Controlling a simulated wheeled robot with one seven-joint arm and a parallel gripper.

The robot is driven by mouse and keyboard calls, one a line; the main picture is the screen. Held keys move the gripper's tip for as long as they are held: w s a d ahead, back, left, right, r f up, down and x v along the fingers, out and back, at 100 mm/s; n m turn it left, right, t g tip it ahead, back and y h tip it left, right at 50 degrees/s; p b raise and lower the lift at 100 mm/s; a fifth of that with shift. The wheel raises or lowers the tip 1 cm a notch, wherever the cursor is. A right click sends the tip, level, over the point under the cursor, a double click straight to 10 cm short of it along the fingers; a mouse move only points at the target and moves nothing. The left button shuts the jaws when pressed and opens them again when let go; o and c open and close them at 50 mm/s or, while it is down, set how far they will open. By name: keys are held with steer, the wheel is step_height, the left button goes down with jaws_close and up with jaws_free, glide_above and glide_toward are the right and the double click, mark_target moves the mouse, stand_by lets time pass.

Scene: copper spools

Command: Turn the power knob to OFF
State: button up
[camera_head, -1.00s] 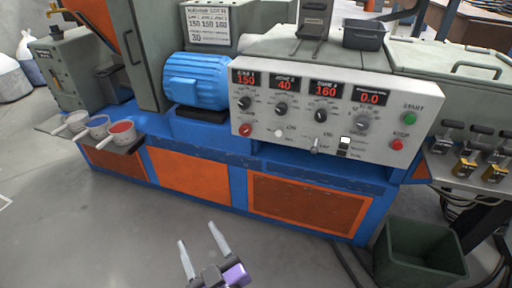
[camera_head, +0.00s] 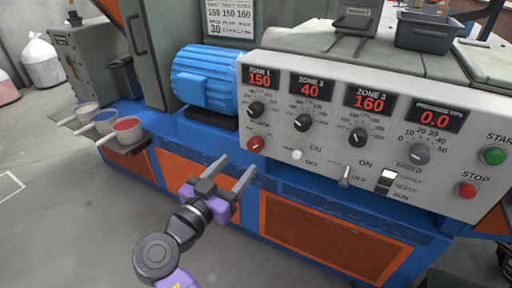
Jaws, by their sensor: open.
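The control panel (camera_head: 290,120) faces me on the machine. A red knob (camera_head: 256,144) sits at its lower left. Right of it is a white round lamp or button (camera_head: 297,154) with ON and OFF printed beside it. A toggle switch (camera_head: 345,176) further right also has ON and OFF beside it. No power label is readable, so I cannot tell for certain which control is the power knob. My gripper (camera_head: 236,166) is open and empty, its two fingers pointing up toward the panel. Its fingertips appear just below the red knob, apart from it.
Zone knobs (camera_head: 303,122) and red displays line the panel's upper part. Green START (camera_head: 494,156) and red STOP (camera_head: 467,190) buttons are at its right. A blue motor (camera_head: 207,80) stands left of the panel. Cups (camera_head: 127,130) sit on a shelf at left. The floor in front is clear.

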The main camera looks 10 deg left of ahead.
mark_target(253, 148)
steer(key=shift+b+x, duration=0.85)
steer(key=shift+x, duration=3.05)
steer(key=shift+f, duration=0.1)
jaws_close()
